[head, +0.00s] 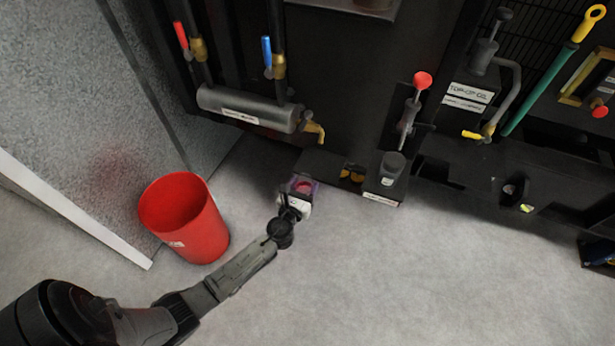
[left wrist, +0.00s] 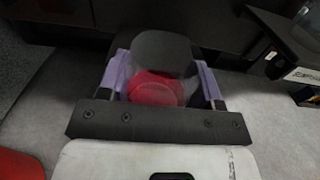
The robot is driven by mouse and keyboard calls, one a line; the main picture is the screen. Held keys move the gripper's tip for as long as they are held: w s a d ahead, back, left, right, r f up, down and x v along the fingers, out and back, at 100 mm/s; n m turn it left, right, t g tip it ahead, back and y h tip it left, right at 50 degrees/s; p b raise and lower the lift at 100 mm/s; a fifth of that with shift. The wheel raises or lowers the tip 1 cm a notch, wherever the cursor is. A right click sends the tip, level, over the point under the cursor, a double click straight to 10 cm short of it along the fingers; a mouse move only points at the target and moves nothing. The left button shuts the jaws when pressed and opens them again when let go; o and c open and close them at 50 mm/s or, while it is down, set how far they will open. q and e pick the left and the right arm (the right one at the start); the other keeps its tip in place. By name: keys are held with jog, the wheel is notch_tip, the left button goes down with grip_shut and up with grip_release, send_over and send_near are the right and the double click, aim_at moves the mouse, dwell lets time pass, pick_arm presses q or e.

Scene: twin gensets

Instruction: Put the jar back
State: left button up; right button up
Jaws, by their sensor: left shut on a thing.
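My left gripper (head: 304,186) reaches forward from the lower left and is shut on a clear jar with red in its lower part. In the left wrist view the jar (left wrist: 158,88) sits between the two purple-padded fingers of the gripper (left wrist: 163,85). In the head view the jar is small and mostly covered by the gripper. The held jar is close to the left end of a low black ledge (head: 328,168). I cannot tell whether it touches the ledge. My right gripper is not in view.
A dark grey cup-like part (head: 392,165) stands on a labelled black block just right. A red bin (head: 186,218) stands on the floor left of my arm. A grey cylinder (head: 250,108) with a brass tap (head: 315,128) hangs above. The floor in front is clear.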

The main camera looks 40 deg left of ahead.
pick_arm(q)
jog(key=shift+p+v, duration=0.3)
jog(key=shift+v, duration=1.45)
